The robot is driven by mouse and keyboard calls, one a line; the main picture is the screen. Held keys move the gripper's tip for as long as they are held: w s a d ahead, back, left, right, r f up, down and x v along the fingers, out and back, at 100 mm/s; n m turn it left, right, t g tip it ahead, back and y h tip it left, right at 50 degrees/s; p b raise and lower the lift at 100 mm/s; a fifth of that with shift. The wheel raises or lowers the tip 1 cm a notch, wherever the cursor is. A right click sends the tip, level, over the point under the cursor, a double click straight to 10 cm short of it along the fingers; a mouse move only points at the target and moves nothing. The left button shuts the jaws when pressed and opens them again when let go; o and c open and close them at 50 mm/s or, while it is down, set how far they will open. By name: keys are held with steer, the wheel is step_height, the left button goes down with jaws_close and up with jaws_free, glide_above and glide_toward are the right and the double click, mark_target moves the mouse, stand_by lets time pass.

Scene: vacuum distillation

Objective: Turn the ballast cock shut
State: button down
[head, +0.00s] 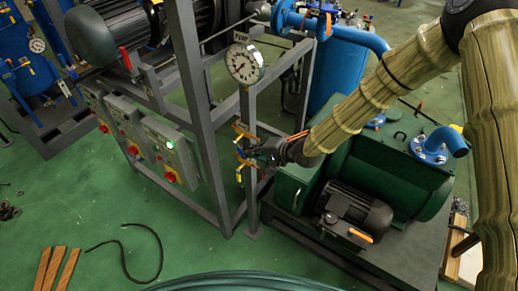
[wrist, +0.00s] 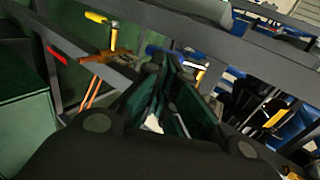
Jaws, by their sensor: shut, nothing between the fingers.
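A cluster of small brass cocks with coloured handles sits on the grey frame post below the pressure gauge. In the head view an orange-yellow handle (head: 243,130) is at the top and another yellow handle (head: 239,174) hangs below. I cannot tell which one is the ballast cock. My gripper (head: 258,153) reaches in from the right at the cluster and partly hides it. In the wrist view the gripper (wrist: 172,68) is shut and empty. A brass cock with a yellow handle (wrist: 108,20) is to its left. A blue handle (wrist: 158,52) is close by its fingertips.
The pressure gauge (head: 244,63) is above the cluster. Grey frame posts (head: 196,110) and switch boxes (head: 168,150) stand to the left. A green pump housing (head: 385,170) with a dark motor (head: 353,212) sits below my arm. The green floor (head: 190,235) in front is mostly open.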

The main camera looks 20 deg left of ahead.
steer(key=shift+w+a+f, duration=0.15)
steer(key=shift+a+f, duration=0.05)
steer(key=shift+a, duration=0.1)
steer(key=shift+a+f+y+b, duration=0.1)
steer(key=shift+f+y+b, duration=0.45)
steer(key=shift+b, duration=0.6)
steer(key=y+b, duration=0.1)
steer(key=b, duration=0.2)
steer(key=a+f+t+y+b, duration=0.1)
steer(key=b, duration=0.2)
steer(key=y+b, duration=0.2)
steer(key=b, duration=0.1)
steer(key=shift+w+a+f+t, duration=0.35)
steer(key=shift+a+t, duration=0.05)
steer(key=shift+a, duration=0.1)
stand_by(0.3)
